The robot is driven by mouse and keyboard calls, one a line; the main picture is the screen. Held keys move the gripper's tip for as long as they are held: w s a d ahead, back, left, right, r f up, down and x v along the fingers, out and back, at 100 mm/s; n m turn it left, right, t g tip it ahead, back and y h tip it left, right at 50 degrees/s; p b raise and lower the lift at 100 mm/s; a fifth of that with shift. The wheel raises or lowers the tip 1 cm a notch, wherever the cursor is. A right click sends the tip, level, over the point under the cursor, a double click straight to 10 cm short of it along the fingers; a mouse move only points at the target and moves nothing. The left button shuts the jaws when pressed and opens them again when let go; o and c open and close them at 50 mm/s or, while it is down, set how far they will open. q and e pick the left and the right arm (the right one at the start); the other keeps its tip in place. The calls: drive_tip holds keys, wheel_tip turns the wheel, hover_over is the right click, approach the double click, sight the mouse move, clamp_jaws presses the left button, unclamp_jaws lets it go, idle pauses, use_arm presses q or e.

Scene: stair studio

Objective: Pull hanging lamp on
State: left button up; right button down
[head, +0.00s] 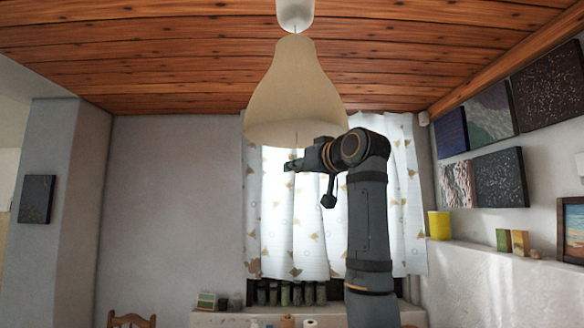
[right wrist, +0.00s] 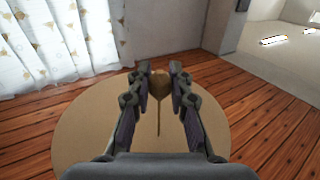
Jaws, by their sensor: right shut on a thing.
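A cream bell-shaped lamp (head: 292,90) hangs from the wooden ceiling in the head view. A thin pull cord comes down below its shade. My right gripper (head: 288,165) is raised just under the shade at the cord's lower end. In the right wrist view the lamp's wide tan underside (right wrist: 85,140) fills the lower middle. There my right gripper (right wrist: 160,76) is shut on a brown pull knob (right wrist: 160,84) at the cord's end. I see no clear glow from the lamp. My left gripper is not in view.
A patterned curtain (head: 290,220) hangs at the window behind my right arm. Pictures (head: 500,178) and a ledge with a yellow cup (head: 439,225) line the right wall. A wooden chair (head: 131,320) shows at the bottom left. The air left of the lamp is clear.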

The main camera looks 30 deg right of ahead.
drive_tip(key=shift+f, duration=0.1)
idle(0.3)
drive_tip(key=shift+f+b, duration=0.95)
drive_tip(key=shift+f, duration=0.05)
drive_tip(key=c, duration=1.1)
unclamp_jaws()
drive_tip(key=s+b, duration=0.3)
drive_tip(key=s, duration=0.6)
drive_tip(key=shift+a+r+b, duration=0.1)
drive_tip(key=shift+b, duration=0.2)
